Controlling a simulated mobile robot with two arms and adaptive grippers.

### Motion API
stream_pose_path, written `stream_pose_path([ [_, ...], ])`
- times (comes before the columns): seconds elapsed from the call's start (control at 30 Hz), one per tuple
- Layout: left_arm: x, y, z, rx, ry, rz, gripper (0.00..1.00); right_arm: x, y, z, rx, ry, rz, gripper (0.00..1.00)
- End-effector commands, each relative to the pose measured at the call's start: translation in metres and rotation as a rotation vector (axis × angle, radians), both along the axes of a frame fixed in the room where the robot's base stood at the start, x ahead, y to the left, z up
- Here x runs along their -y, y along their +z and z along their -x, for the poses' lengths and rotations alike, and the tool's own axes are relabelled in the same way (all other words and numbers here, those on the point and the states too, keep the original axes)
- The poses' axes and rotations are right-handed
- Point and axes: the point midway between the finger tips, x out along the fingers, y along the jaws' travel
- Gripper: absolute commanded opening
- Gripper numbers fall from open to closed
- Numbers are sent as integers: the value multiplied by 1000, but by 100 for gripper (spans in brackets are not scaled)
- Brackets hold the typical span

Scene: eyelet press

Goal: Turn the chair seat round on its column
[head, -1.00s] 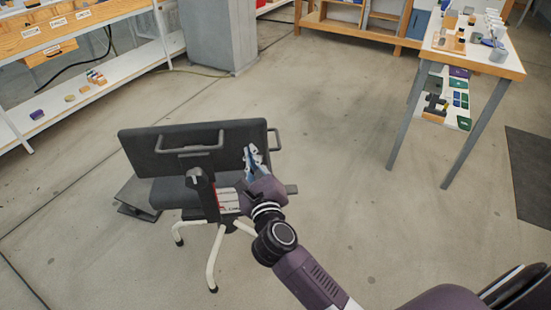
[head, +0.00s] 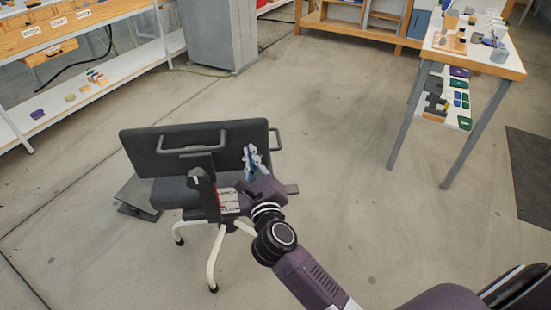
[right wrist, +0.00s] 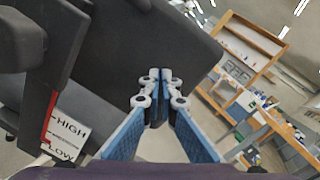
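The dark grey chair (head: 140,146) stands on the floor, its wide backrest toward me and its pale curved legs (head: 217,262) below. A grey bar handle (head: 190,150) crosses the backrest, and another handle (head: 276,137) sticks out at its right end. My right gripper (head: 252,156) is in front of the right part of the backrest. In the right wrist view its blue fingers (right wrist: 157,88) meet at the tips with nothing visible between them, before a dark panel (right wrist: 180,45). Contact with the chair cannot be told. The column is mostly hidden. My left gripper is out of view.
A HIGH/LOW label plate (right wrist: 70,135) with a red strip sits beside a dark upright on the chair. A footrest-like dark plate (head: 135,195) is at the chair's left. A white-topped table (head: 505,62) stands at right, shelving (head: 110,82) at left. Floor right of the chair is clear.

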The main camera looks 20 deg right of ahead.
Motion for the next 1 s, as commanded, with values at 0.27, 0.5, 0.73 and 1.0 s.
stream_pose_path([
  [0.27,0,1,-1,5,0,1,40,-4,4,-6,9,13,-2,0],
  [0.5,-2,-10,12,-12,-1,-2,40,-3,4,-13,8,13,-3,0],
  [0.73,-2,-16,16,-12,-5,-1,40,-2,3,-21,7,15,-5,0],
  [1.0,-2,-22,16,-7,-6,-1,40,-1,2,-30,5,15,-5,0],
])
